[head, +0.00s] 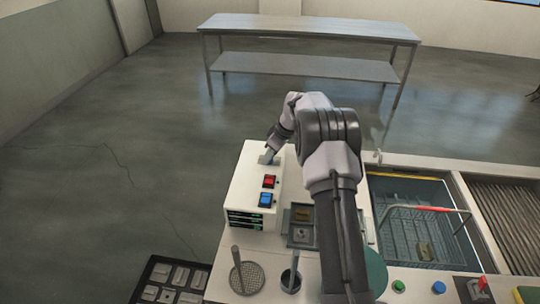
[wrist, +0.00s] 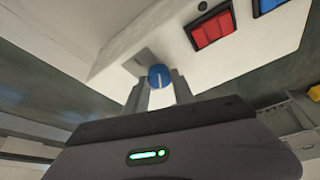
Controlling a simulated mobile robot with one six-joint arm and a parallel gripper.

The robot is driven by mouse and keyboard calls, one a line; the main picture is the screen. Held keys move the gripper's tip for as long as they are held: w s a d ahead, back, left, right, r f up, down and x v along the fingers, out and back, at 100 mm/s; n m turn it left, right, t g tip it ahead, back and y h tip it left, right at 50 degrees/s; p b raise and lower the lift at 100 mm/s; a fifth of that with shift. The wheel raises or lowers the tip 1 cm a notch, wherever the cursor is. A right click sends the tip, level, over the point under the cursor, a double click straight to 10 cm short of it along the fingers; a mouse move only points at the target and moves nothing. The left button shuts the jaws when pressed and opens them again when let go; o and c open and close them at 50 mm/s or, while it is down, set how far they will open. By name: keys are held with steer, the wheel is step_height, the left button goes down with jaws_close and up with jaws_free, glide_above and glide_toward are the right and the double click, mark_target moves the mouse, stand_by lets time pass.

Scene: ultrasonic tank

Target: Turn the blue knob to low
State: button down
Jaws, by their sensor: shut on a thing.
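The blue knob (wrist: 158,71) is a round knob with a white pointer line, on the top face of a white control box (wrist: 215,65). In the wrist view the line runs roughly up and down the picture. My gripper (wrist: 159,84) has one finger on each side of the knob and is shut on it. In the head view my gripper (head: 268,156) reaches down to the far end of the white box (head: 250,190); the knob is mostly hidden there. I cannot read any low mark.
A red switch (head: 269,181) and a blue switch (head: 265,199) sit nearer on the same box. To the right is a tank (head: 410,180) with a basket and red-handled bar inside. A small tray (head: 287,228) stands close beside the box. A long table (head: 310,30) stands behind.

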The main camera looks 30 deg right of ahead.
stand_by(0.4)
steer(key=c, duration=1.1)
jaws_free()
steer(key=shift+o, duration=0.2)
steer(key=p+v, duration=0.3)
steer(key=v, duration=1.4)
steer(key=shift+r, duration=0.3)
